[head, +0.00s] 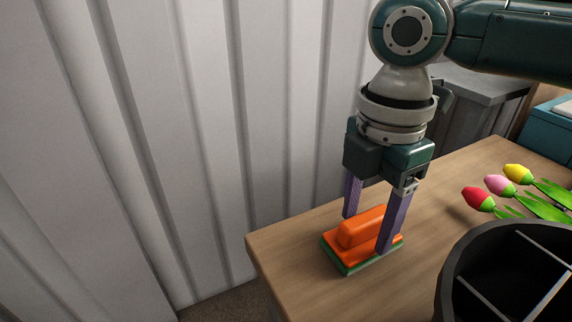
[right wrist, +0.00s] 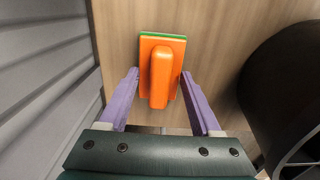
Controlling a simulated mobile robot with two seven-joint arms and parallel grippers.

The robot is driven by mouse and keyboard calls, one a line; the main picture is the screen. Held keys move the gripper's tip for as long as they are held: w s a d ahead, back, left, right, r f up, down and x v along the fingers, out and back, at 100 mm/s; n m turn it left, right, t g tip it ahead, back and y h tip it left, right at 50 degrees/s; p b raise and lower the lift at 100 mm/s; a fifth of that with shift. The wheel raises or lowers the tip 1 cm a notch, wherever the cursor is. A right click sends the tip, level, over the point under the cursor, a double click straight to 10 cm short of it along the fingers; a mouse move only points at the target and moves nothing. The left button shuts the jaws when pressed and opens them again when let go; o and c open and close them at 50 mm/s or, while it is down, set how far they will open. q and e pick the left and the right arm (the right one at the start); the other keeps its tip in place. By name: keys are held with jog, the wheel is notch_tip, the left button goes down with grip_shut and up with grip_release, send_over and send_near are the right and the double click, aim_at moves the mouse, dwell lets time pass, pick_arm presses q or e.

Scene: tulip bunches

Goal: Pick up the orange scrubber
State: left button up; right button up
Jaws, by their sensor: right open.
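The orange scrubber (head: 361,232) lies flat on the wooden table near its left corner, with a raised orange handle and a green bottom layer. My right gripper (head: 368,232) points down over it, open, with one purple finger on each side of the handle. In the right wrist view the scrubber (right wrist: 161,72) extends ahead between the purple fingertips of the gripper (right wrist: 160,78), with a gap on both sides of the handle. The near finger hides part of the scrubber in the head view. My left gripper is not in view.
A dark round container with dividers (head: 450,275) stands to the right of the scrubber and also shows in the right wrist view (right wrist: 275,90). Red, pink and yellow tulips (head: 478,198) lie behind it. A pale ribbed wall (head: 215,130) rises beyond the table's left edge.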

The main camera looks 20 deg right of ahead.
grip_shut()
dwell(0.5)
